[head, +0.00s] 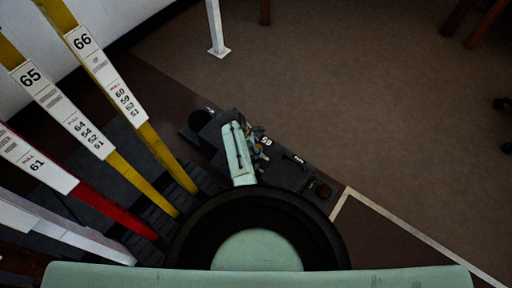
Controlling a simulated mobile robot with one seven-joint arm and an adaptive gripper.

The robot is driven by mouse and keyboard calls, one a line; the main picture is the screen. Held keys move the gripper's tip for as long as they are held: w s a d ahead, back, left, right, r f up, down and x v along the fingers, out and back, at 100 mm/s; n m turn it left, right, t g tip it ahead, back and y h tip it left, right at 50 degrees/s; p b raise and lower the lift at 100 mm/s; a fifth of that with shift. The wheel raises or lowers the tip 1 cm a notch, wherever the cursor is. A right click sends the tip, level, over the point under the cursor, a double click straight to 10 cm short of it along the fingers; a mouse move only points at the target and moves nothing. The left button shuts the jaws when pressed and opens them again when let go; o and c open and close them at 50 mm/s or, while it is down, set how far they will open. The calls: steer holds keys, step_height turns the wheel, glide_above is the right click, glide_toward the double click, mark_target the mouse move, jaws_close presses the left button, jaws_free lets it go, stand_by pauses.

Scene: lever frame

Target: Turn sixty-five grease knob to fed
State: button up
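A low dark box (289,174) stands on the floor edge in the middle of the head view. A small white label (266,141) on it looks like 65 seen upside down. My gripper (262,153) is over the box, close beside that label, at the end of my mint-green arm link. Its fingers are small and dark against the box, so I cannot tell whether they are open or shut, or touching anything. I cannot pick out the grease knob clearly; my gripper and arm cover part of the box there.
At the left stand tall levers: yellow 66 (83,42), yellow 65 (31,77), red 61 (36,163) and a white one (65,229). A white post (216,28) stands at the top. Brown floor (400,110) at the right is open. A pale line (420,237) crosses the lower right.

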steer(key=c, duration=1.2)
steer(key=shift+o, duration=0.2)
